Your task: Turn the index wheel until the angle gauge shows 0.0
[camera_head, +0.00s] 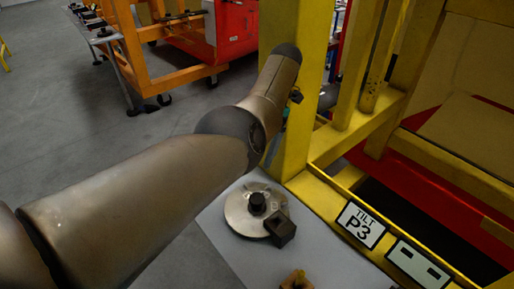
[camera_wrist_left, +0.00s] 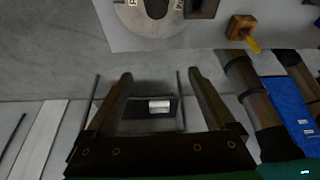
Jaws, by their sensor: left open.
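A silver disc with a black centre knob, seemingly the index wheel (camera_head: 238,213), lies on a pale grey surface beside the yellow frame in the head view. A dark block (camera_head: 283,232) sits at its lower right rim. The disc's lower edge, with partly cut-off lettering, shows at the top of the left wrist view (camera_wrist_left: 134,17). My left gripper (camera_wrist_left: 160,74) is open and empty, apart from the disc. In the head view my left arm hides most of that gripper. A dark-and-white panel with two short dashes (camera_head: 418,263) shows no readable angle. My right gripper is out of view.
A "TILT P3" label (camera_head: 361,225) is on the yellow frame (camera_head: 322,190). An orange-brown block with a yellow part (camera_wrist_left: 241,27) lies near the disc. An orange cart (camera_head: 185,82) stands behind on the grey floor.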

